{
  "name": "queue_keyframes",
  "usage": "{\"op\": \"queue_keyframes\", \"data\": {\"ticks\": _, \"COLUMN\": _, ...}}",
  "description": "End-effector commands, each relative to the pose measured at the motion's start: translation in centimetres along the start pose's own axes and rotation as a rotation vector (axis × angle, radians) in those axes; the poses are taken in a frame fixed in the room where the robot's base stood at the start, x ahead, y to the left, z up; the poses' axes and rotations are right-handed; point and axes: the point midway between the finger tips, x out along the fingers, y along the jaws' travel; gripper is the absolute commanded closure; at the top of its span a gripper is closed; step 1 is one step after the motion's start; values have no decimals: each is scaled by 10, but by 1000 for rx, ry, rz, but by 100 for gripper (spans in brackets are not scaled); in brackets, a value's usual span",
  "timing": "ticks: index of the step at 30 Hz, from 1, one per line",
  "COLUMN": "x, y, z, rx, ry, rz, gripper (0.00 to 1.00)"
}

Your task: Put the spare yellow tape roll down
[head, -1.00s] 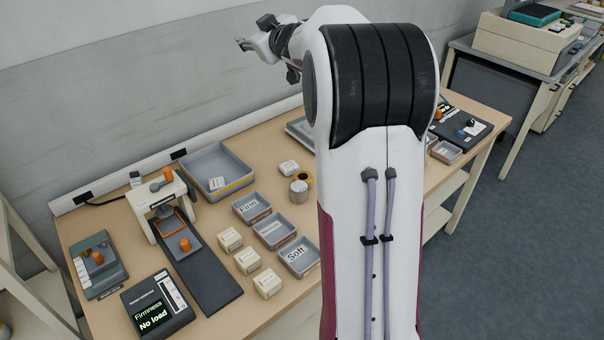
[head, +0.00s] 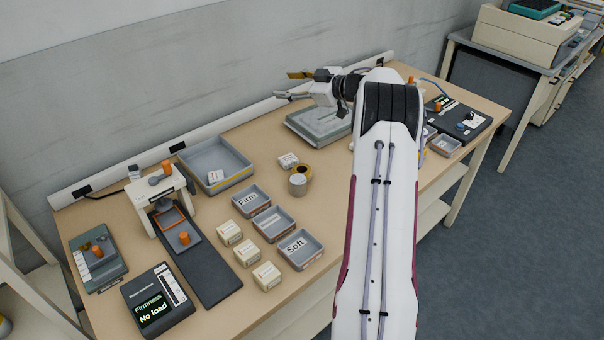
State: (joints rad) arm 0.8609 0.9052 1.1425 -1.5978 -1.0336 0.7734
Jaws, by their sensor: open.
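A yellow tape roll (head: 305,169) rests on the wooden table near its middle, with its round opening showing. A pale grey-white roll (head: 298,186) stands upright just in front of it and hides part of it. My gripper (head: 284,84) is at the back of the table, up and left of my arm's elbow. Its two fingers are spread apart and point left, with nothing seen between them. It is raised and well apart from the yellow roll.
A small white pack (head: 287,160) sits beside the rolls. A grey tray (head: 248,174) is to the left, a flat grey case (head: 318,126) behind. Bins labelled Firm (head: 250,203) and Soft (head: 298,250), small boxes (head: 247,253) and a press (head: 160,190) stand forward and left.

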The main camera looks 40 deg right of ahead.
Motion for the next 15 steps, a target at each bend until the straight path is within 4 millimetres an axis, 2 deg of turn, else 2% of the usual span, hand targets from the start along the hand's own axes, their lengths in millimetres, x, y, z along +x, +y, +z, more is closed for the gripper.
{"op": "queue_keyframes", "data": {"ticks": 1, "x": -4, "y": -3, "z": 18, "rx": 10, "ry": -2, "rz": -25, "gripper": 52}}
{"op": "queue_keyframes", "data": {"ticks": 8, "x": -25, "y": -27, "z": 87, "rx": 59, "ry": -7, "rz": -161, "gripper": 52}}
{"op": "queue_keyframes", "data": {"ticks": 15, "x": -58, "y": -62, "z": 160, "rx": 132, "ry": -21, "rz": -306, "gripper": 52}}
